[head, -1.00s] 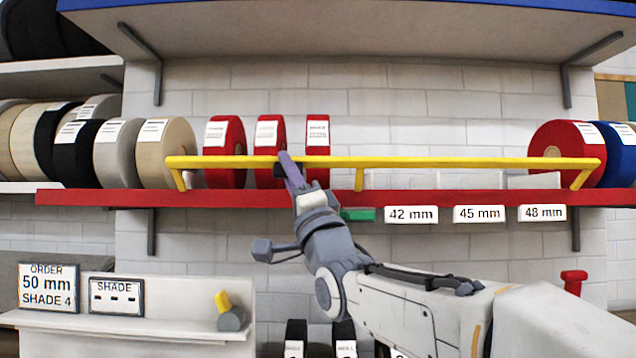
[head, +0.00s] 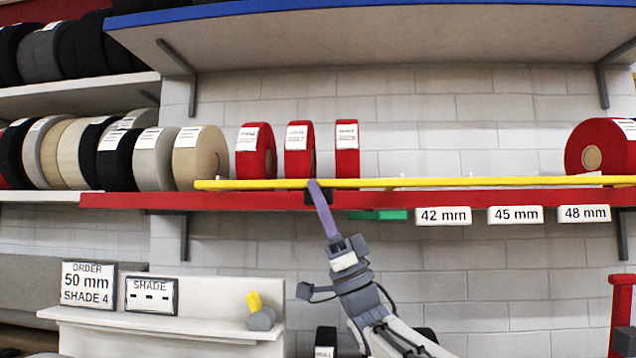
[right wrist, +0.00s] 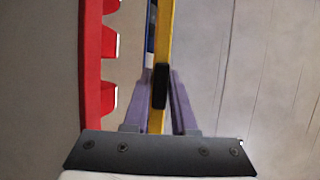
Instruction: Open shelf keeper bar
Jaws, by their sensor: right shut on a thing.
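The yellow keeper bar (head: 440,183) runs level along the front of the red shelf (head: 260,201), its height now close to the shelf edge. My right gripper (head: 314,186) reaches up from below and is shut on the bar, left of its middle. In the right wrist view the purple fingers (right wrist: 162,100) lie on both sides of the yellow bar (right wrist: 157,118), with a black piece (right wrist: 160,86) between them. Red rolls (head: 299,150) stand on the shelf behind the bar. My left gripper is not in view.
Labels reading 42, 45 and 48 mm (head: 515,214) and a green tab (head: 378,215) sit on the shelf front. A large red roll (head: 600,146) stands at right, beige and black rolls at left. A bench with an order sign (head: 88,287) is lower left.

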